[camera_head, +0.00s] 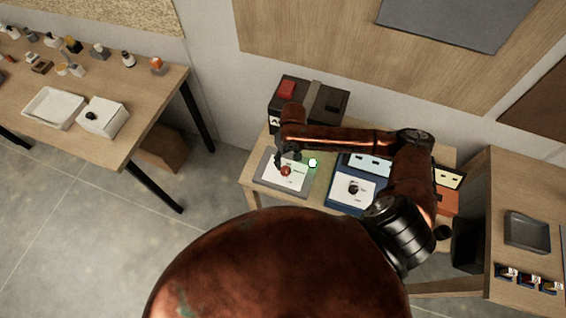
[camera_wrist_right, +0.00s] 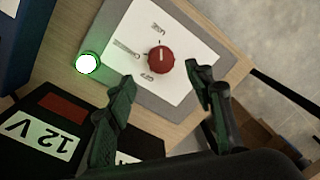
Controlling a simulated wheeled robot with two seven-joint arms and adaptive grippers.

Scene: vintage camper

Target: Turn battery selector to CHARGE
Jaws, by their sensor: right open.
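The battery selector is a red knob (camera_head: 285,171) on a white labelled plate on a grey panel (camera_head: 266,180). In the right wrist view the knob (camera_wrist_right: 160,60) carries a light mark that seems to point up toward the top label; the labels are small and rotated, and one at its left looks like CHARGE. My right gripper (camera_wrist_right: 160,74) is open, its fingers apart on the knob's two sides in that view and not closed on it. In the head view the right gripper (camera_head: 286,160) is over the panel. My left gripper is not in view.
A green lamp (camera_wrist_right: 87,64) is lit beside the panel. A 12 V battery (camera_wrist_right: 48,128) with a red cap stands behind it. A side table (camera_head: 155,90) stands left.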

